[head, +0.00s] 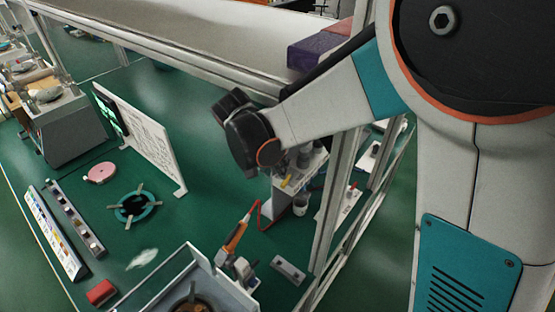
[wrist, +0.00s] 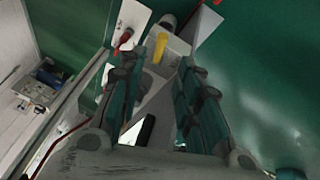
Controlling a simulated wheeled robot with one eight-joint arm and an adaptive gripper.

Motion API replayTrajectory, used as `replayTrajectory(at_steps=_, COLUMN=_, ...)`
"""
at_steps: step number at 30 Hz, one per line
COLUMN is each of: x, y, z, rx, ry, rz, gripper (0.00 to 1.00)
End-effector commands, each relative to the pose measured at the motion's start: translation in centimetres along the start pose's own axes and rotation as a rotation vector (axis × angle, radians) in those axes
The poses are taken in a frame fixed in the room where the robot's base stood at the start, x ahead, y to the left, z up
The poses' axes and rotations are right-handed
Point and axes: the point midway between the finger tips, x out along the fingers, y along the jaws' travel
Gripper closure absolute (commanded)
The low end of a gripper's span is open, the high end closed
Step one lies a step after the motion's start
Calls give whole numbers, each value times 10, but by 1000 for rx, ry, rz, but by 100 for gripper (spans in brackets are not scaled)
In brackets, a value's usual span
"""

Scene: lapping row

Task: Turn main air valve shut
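A yellow lever (head: 287,182), which looks like the air valve's handle, sits on a pale grey unit (head: 312,162) beside the frame post in the head view. In the wrist view the yellow lever (wrist: 160,48) lies just past the fingertips, in the gap between them. My gripper (wrist: 157,66) is open, its two teal-and-black fingers spread with nothing held. Whether a finger touches the lever I cannot tell. In the head view my wrist hides the fingers and part of the unit.
A metal frame post (head: 338,190) stands right of the unit. A red hose (head: 260,215) and an orange-handled tool (head: 237,235) are below it. A white board (head: 138,135) stands to the left. The green bench (head: 190,215) is clear between the board and tool.

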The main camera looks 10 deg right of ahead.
Motion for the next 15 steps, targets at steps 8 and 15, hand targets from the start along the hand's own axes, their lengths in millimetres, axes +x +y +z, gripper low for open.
replayTrajectory(at_steps=8, x=53, y=0, z=2, rx=1, ry=-1, rz=1, gripper=68)
replayTrajectory(at_steps=15, x=70, y=0, z=1, rx=-1, ry=0, rz=0, gripper=68)
